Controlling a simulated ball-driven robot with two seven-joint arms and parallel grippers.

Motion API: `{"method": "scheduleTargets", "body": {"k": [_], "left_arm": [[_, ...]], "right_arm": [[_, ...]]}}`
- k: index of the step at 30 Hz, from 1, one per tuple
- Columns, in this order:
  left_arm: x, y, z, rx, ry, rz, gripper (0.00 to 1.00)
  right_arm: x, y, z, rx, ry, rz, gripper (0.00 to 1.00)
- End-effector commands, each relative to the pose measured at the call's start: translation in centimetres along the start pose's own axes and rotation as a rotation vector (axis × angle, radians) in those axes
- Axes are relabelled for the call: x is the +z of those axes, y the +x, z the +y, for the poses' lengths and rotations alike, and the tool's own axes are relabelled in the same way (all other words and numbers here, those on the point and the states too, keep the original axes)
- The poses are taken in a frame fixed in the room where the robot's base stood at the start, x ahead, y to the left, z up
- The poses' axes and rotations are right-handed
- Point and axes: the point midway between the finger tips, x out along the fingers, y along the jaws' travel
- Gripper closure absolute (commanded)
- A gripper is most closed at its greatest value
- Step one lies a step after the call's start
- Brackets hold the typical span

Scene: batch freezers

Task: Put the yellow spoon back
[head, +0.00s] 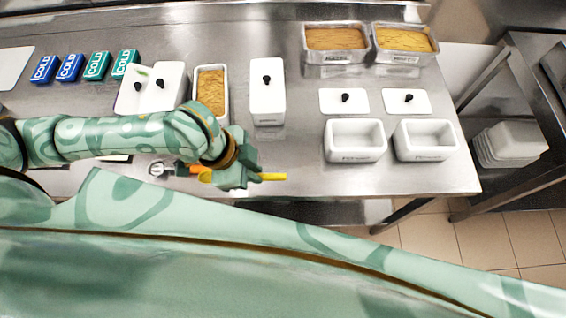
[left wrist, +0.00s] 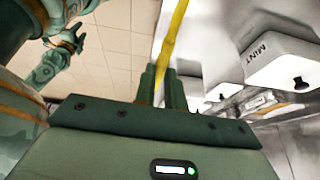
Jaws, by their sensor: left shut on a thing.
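The yellow spoon (head: 272,177) is held crosswise in my left gripper (head: 240,176), over the front part of the steel counter. Its yellow end sticks out to the right of the fingers. In the left wrist view the spoon (left wrist: 173,38) runs up and away from between the shut fingers (left wrist: 162,85). The grip hides part of the spoon. A green part of my other arm (left wrist: 65,42) shows small at the upper left of the left wrist view; its jaws are too unclear to read. The head view does not show my right gripper.
A filled narrow tub (head: 211,88) and lidded white tubs (head: 267,95) stand behind the gripper. Two empty white tubs (head: 355,141) (head: 426,140) stand at right. An orange-handled tool (head: 182,168) lies left of the hand. Counter right of the spoon (head: 300,165) is clear.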

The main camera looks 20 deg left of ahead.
Motion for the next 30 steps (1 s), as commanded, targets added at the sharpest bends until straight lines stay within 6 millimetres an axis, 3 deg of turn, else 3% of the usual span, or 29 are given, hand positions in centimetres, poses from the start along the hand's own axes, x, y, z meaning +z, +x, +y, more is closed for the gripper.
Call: {"method": "scheduleTargets", "body": {"k": [4, 9, 19, 24, 30], "left_arm": [[-2.2, 3.7, -3.1, -0.001, -0.002, 0.003, 1.00], [-2.6, 7.8, -4.9, 0.001, -0.005, 0.001, 1.00], [-3.0, 10.7, -6.3, 0.000, -0.004, 0.000, 1.00], [-1.8, 13.3, -6.1, 0.001, -0.003, -0.001, 1.00], [-1.8, 13.1, -6.2, -0.002, -0.002, 0.000, 1.00]], "right_arm": [[0.3, 1.5, -0.1, -0.001, 0.000, -0.005, 0.58], [0.6, 3.1, -0.2, -0.002, 0.000, -0.009, 0.58], [0.8, 4.2, -0.3, -0.004, -0.001, -0.012, 0.58], [1.1, 5.5, -0.5, -0.007, -0.001, -0.017, 0.58], [1.0, 5.3, -0.6, -0.009, -0.001, -0.015, 0.58]]}}
